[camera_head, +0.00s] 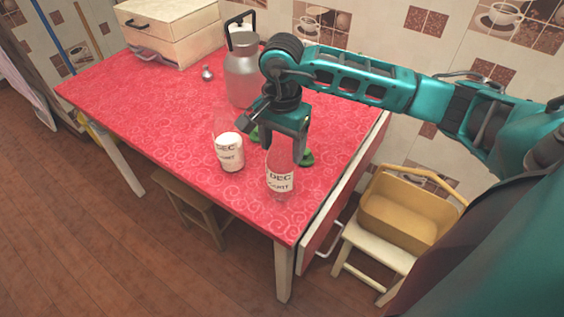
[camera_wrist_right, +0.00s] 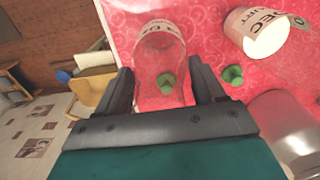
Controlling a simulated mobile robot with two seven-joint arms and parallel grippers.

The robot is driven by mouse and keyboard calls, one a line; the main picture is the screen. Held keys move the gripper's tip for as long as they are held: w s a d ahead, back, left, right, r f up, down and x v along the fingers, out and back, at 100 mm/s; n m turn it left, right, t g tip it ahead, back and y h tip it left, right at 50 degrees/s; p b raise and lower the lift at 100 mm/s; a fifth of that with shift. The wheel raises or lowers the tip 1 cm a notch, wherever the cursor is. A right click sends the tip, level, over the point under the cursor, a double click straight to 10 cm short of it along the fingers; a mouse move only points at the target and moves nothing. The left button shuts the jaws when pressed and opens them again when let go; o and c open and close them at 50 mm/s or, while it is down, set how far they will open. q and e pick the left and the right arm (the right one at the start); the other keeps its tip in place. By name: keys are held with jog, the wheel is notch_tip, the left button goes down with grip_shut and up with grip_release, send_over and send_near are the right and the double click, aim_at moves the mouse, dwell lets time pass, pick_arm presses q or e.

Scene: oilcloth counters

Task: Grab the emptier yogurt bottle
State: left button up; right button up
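Two clear bottles with labels stand on the red table (camera_head: 130,90). The left bottle (camera_head: 230,155) looks white with yogurt up to about its label; it also shows in the wrist view (camera_wrist_right: 256,32). The right bottle (camera_head: 281,178), nearer the table's right edge, is see-through above its label and looks emptier. My right gripper (camera_head: 285,142) is over the right bottle, pointing down. In the wrist view, this clear bottle (camera_wrist_right: 160,50) lies between the two spread fingers (camera_wrist_right: 162,82), with a small gap visible at the right finger. My left gripper is out of view.
A metal milk can (camera_head: 241,78) stands behind the bottles; small green objects (camera_head: 307,157) lie close to the gripper. A pale box (camera_head: 172,32) is at the back left. A yellow basket (camera_head: 400,210) sits on a stool at right. The table's left part is mostly clear.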

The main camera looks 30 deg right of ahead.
grip_shut()
dwell(0.4)
jog(key=shift+r, duration=0.2)
